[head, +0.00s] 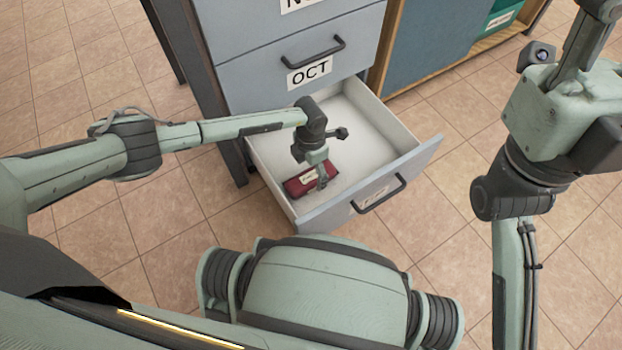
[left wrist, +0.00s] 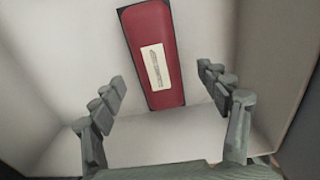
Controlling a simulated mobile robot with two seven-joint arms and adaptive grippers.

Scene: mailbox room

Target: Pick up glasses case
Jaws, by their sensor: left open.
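The dark red glasses case (head: 302,185) with a white label lies in the open bottom drawer (head: 418,156), near its front left corner. In the left wrist view the glasses case (left wrist: 151,60) lies lengthwise beyond and between the spread fingers. My left gripper (head: 322,178) reaches down into the drawer and hides part of the case in the head view. In the left wrist view my left gripper (left wrist: 162,92) is open, with nothing between its fingers. My right arm shows at the right, but its fingers are out of the picture.
The drawer has white inner walls and a black handle (head: 380,195). Above it is a closed drawer labelled OCT (head: 310,72). A wooden shelf unit (head: 440,40) stands to the right of the cabinet. The tiled floor (head: 150,235) around is clear.

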